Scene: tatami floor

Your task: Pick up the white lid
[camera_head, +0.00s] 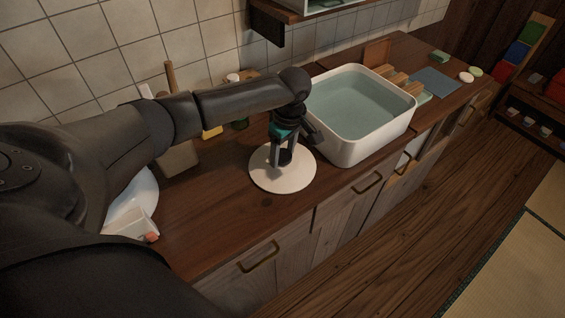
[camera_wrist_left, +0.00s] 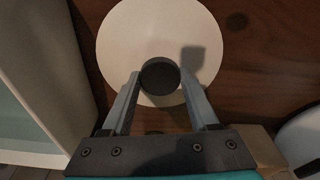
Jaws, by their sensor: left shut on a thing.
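The white lid (camera_head: 296,179) is a round disc with a dark round knob, on or just above the brown wooden counter in front of the basin; I cannot tell whether it touches the wood. My left gripper (camera_head: 283,160) is over the lid's middle, pointing down, shut on its knob. In the left wrist view the lid (camera_wrist_left: 130,40) fills the top middle, and its dark knob (camera_wrist_left: 160,75) sits between the fingers of my left gripper (camera_wrist_left: 162,90). My right gripper is not in view.
A white basin of water (camera_head: 352,154) stands right beside the gripper. Bottles stand along the tiled wall. The counter's front edge is close to the lid.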

